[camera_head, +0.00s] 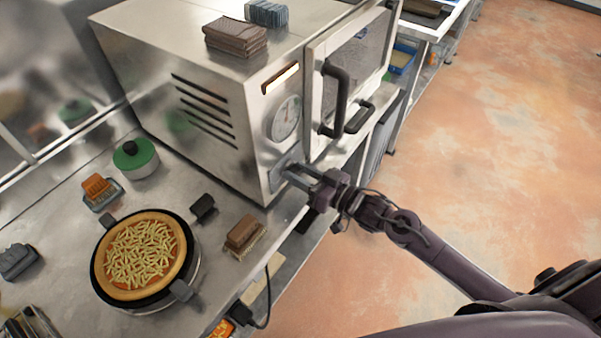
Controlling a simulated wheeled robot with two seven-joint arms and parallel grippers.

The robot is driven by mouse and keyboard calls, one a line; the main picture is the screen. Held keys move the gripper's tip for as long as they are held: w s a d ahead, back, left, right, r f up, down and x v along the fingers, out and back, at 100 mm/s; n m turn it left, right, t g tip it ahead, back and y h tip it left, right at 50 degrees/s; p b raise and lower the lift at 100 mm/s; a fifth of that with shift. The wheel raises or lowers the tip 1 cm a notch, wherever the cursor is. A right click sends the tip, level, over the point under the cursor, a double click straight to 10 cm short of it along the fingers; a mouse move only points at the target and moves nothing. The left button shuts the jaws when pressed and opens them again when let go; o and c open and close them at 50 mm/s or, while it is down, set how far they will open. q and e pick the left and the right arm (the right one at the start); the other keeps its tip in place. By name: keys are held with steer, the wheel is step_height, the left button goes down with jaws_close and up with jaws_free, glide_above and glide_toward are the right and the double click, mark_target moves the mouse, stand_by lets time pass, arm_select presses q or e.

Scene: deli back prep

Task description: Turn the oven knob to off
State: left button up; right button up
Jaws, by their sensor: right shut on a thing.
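The steel oven (140,50) stands on the counter with its door (362,55) at the right, with dark handles. Its front panel has a lit strip (280,78) at the top and a round dial (286,118) below it. My right gripper (292,172) is at the low part of this panel, below the dial. It is shut on the oven knob, which the fingers mostly hide. I cannot tell the knob's setting. My left gripper is not in view.
Folded brown cloths (235,38) lie on the oven. The floor (500,150) at the right is clear.

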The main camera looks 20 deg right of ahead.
steer(key=n+b, duration=0.1)
steer(key=n, duration=0.3)
steer(key=shift+n, duration=0.4)
steer(key=shift+a+n+b, duration=0.1)
steer(key=shift+n+b, duration=0.75)
steer(key=shift+n, duration=1.35)
steer(key=o, duration=1)
steer(key=shift+s, duration=0.1)
steer(key=shift+s+d+f, duration=0.1)
steer(key=shift+s+d, duration=0.1)
steer(key=shift+b+v, duration=0.85)
steer(key=shift+v, duration=2.7)
